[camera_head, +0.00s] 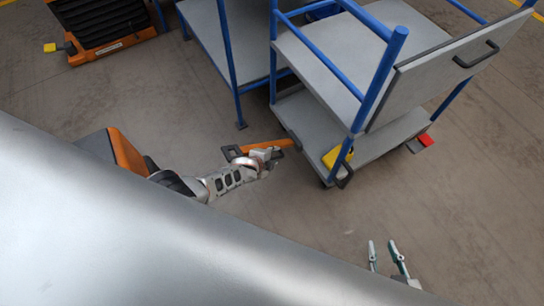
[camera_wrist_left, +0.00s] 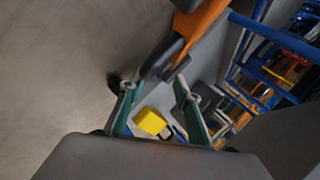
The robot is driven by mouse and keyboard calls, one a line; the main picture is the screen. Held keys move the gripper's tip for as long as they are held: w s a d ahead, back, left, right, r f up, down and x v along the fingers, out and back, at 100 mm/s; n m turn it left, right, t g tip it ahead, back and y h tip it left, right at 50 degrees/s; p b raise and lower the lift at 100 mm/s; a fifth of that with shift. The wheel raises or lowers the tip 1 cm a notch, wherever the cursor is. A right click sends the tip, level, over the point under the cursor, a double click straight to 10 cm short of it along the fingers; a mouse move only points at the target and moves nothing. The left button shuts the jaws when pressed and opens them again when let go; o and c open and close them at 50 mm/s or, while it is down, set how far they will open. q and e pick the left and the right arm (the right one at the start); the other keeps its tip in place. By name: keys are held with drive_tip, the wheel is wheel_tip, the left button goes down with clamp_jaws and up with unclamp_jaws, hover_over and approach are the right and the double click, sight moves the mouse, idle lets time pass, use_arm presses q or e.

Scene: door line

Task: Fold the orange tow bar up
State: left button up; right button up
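The orange tow bar (camera_head: 268,145) sticks out to the left, low down, from the near left corner of a blue-framed trolley (camera_head: 345,157). A dark loop handle (camera_head: 232,153) is at its free end. My left gripper (camera_head: 268,158) is right beside the bar and partly overlaps it in the head view. In the left wrist view its fingers (camera_wrist_left: 157,95) are apart, with the orange bar (camera_wrist_left: 207,28) and dark handle just past the tips. I cannot tell whether they touch. My right gripper (camera_head: 385,250) is open and empty, above bare floor.
A yellow pedal (camera_head: 338,156) and a red pedal (camera_head: 424,140) sit on the trolley's lower edge. Another blue-framed cart (camera_head: 215,50) stands behind left. An orange and black machine (camera_head: 103,27) is at the far left. The floor (camera_head: 475,210) at front right is clear.

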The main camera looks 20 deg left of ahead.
use_arm(q)
drive_tip(key=shift+w+v, duration=0.25)
drive_tip(key=shift+v, duration=1.6)
drive_tip(key=v, duration=0.4)
drive_tip(key=shift+s+f, duration=0.1)
drive_tip(key=shift+s, duration=0.15)
